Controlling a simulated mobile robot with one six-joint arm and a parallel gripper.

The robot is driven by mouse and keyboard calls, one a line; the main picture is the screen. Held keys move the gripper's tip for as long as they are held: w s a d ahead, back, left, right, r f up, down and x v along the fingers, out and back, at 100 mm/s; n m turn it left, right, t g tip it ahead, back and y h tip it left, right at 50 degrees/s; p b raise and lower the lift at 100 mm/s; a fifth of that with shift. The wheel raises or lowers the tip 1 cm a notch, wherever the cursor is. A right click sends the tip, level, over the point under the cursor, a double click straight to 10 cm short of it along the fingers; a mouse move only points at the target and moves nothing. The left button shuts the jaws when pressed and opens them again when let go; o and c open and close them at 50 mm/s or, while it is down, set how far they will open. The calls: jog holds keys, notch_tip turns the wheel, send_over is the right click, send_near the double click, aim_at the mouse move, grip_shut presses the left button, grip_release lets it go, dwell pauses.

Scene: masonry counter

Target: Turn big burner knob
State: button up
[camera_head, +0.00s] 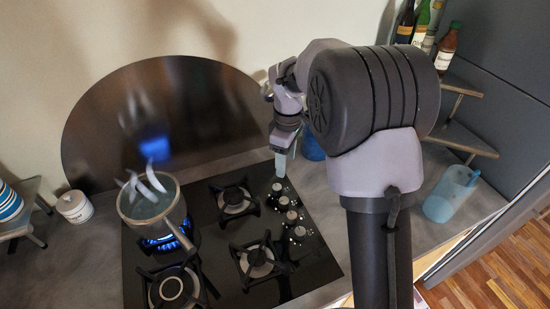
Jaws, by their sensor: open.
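The row of round silver burner knobs (292,216) runs along the right side of the black glass cooktop (213,245). Which knob belongs to the big burner cannot be told. My gripper (281,162) points down above the far end of the row, close to the farthest knob (277,188). It is open with nothing visible in it; the gap between its fingers is hard to see. A large burner (172,288) sits at the front left, without visible flame. The back left burner shows a blue flame (160,243) under a pot (146,205).
The pot's handle (181,236) points toward the front right. A dark curved splash panel (150,130) stands behind the cooktop. A blue container (311,146) stands behind my gripper; a blue cup (450,194) is at right.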

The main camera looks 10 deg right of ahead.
aim_at(284, 200)
notch_tip(284, 200, down, 18)
jog(key=b, duration=0.4)
jog(key=shift+b, duration=0.4)
